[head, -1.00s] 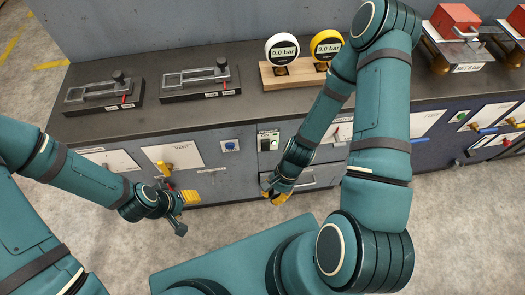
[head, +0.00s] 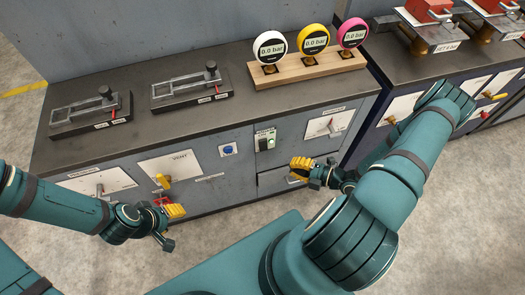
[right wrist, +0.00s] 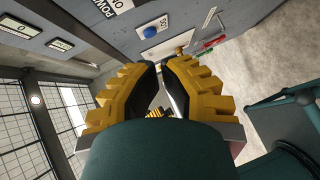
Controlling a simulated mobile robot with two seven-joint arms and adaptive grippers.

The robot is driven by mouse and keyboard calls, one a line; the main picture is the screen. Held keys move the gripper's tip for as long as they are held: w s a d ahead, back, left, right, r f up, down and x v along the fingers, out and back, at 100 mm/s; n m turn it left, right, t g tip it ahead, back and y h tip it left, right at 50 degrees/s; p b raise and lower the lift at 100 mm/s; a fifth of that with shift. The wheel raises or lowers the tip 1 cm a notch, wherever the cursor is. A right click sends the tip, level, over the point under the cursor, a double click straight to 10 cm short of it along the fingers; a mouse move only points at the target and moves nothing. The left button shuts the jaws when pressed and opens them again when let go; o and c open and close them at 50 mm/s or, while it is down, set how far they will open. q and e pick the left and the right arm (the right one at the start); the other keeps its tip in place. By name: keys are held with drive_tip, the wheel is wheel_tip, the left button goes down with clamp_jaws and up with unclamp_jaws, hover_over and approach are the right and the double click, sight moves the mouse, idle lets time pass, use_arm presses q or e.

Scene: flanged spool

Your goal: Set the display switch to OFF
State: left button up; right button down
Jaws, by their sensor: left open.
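A small switch plate (head: 265,140) is on the cabinet front, with a white label above a dark and green switch; its position is too small to read. In the right wrist view a label reading "POW" with an "O" (right wrist: 110,8) is cut off at the top edge. No label here reads "display". My right gripper (head: 298,170) is in front of the cabinet, right of and below the switch plate, apart from it. Its yellow fingers (right wrist: 160,70) are nearly together with nothing held. My left gripper (head: 170,226) is open and empty below the VENT panel.
A blue button (head: 228,150) is left of the switch plate; a lever panel (head: 328,124) is right of it. A yellow VENT handle (head: 163,180) sticks out further left. Gauges reading 0.0 bar stand on a wooden block (head: 310,70). A drawer (head: 278,180) is below the switch plate.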

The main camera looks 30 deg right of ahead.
sight(263, 145)
drive_tip(key=shift+d, duration=0.25)
drive_tip(key=shift+w+d+f+b+x, duration=0.1)
drive_tip(key=shift+w+d+b+x, duration=0.25)
drive_tip(key=shift+x, duration=1.8)
drive_tip(key=shift+w+d+f+b+x, duration=0.15)
drive_tip(key=shift+d+x, duration=0.35)
drive_tip(key=shift+x, duration=1.65)
drive_tip(key=shift+w+d+b+x, duration=0.3)
drive_tip(key=shift+d+x, duration=0.15)
drive_tip(key=shift+x, duration=1.7)
drive_tip(key=shift+f, duration=0.1)
